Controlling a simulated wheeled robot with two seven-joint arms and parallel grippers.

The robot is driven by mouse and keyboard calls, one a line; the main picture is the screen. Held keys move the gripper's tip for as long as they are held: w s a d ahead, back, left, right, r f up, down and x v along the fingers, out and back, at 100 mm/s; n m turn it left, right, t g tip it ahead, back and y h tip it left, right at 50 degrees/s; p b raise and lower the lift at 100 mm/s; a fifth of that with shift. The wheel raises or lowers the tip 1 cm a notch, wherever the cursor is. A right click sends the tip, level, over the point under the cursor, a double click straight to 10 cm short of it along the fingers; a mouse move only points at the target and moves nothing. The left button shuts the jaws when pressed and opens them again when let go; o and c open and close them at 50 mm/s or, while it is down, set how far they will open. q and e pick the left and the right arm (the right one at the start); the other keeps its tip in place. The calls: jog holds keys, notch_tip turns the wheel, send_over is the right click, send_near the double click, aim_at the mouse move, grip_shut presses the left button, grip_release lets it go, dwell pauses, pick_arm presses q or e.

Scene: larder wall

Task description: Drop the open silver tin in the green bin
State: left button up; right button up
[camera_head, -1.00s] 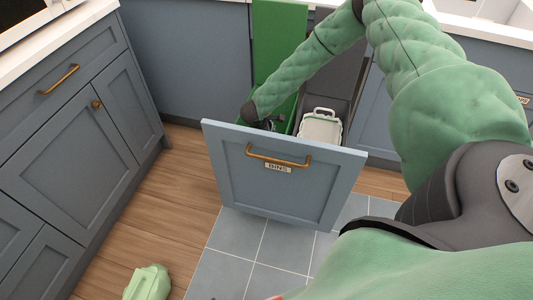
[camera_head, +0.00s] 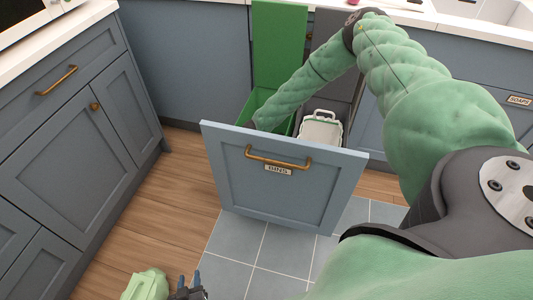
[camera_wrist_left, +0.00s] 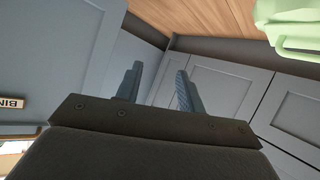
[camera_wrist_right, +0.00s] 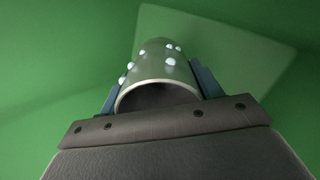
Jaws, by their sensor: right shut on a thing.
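The green bin (camera_head: 259,97) stands inside the pulled-out drawer, with its green lid (camera_head: 280,45) raised behind it. My right arm reaches down into the bin, and its gripper is hidden there in the head view. In the right wrist view my right gripper (camera_wrist_right: 155,88) is shut on the silver tin (camera_wrist_right: 152,68), a greyish cylinder with pale dots and its open end towards the camera. Green bin walls surround it. My left gripper (camera_head: 190,280) is at the bottom of the head view, its fingers apart and empty; it also shows in the left wrist view (camera_wrist_left: 157,85).
The drawer front (camera_head: 280,190) with a brass handle and BINS label stands in front of the bin. A white-lidded container (camera_head: 320,128) is right of the bin. A pale green object (camera_head: 146,284) lies low at left, near my left gripper. Cupboards line the left side.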

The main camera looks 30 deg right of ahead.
notch_tip(320, 180, down, 4)
jog(key=shift+f+b, duration=0.1)
jog(key=shift+b, duration=0.3)
pick_arm(q)
jog(key=w+r+t, duration=0.3)
jog(key=w+r, duration=0.1)
jog(key=r, duration=0.4)
jog(key=shift+d+r+h, duration=0.2)
jog(key=shift+r+h, duration=0.1)
jog(key=shift+r, duration=0.05)
jog(key=shift+f, duration=0.2)
pick_arm(e)
jog(key=shift+f, duration=0.15)
pick_arm(q)
jog(key=shift+s+f, duration=0.2)
jog(key=shift+f, duration=0.15)
pick_arm(e)
jog(key=shift+f, duration=0.3)
pick_arm(q)
jog(key=shift+f, duration=0.2)
pick_arm(e)
jog(key=shift+f, duration=0.15)
jog(key=o, duration=1)
